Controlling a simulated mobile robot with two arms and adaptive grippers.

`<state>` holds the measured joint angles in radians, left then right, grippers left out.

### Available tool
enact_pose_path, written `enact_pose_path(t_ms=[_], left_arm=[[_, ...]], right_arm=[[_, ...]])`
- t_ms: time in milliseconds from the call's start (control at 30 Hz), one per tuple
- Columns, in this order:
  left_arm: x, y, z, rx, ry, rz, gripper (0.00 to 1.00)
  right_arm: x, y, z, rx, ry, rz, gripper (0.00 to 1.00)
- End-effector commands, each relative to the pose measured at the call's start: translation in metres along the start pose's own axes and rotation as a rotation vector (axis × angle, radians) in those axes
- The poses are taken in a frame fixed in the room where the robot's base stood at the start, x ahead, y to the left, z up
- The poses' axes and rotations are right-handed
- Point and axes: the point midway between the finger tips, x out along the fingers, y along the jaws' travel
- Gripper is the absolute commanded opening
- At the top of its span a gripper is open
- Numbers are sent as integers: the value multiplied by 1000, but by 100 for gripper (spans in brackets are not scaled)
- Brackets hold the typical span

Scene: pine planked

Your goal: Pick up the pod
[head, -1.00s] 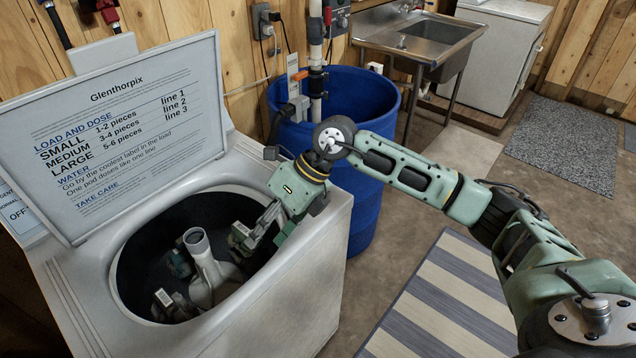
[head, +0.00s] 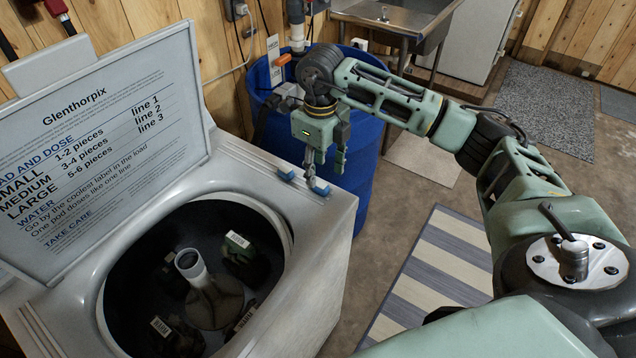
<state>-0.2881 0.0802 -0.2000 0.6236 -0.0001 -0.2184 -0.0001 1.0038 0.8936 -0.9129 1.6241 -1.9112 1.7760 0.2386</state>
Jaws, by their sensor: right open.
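My right gripper (head: 323,178) is open, pointing down over the back right corner of the washer (head: 322,240) top. Two small blue blocks, which look like pods, are by its fingers. One blue block (head: 286,173) lies on the washer top left of the fingers. The other blue block (head: 319,187) is right under or beside a fingertip; I cannot tell whether they touch. Neither is held. My left gripper is not in view.
The washer's lid (head: 110,140) stands open with printed load and dose text. Several dark pieces with white labels, one a green piece (head: 238,252), lie around the agitator (head: 195,272) in the tub. A blue barrel (head: 362,150) stands behind the gripper.

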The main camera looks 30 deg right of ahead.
Motion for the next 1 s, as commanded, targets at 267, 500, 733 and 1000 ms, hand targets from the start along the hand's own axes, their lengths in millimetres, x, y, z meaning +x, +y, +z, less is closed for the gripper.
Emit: enact_pose_path(t_ms=[267, 500, 733, 1000], left_arm=[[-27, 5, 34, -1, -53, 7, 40], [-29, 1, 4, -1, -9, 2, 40], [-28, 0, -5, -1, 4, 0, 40], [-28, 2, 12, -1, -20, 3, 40]], right_arm=[[34, -4, -1, 1, 5, 2, 45], [59, -4, 1, -1, -1, 1, 45], [60, -4, 1, -1, -2, 1, 43], [59, -4, 1, -1, -2, 1, 19]])
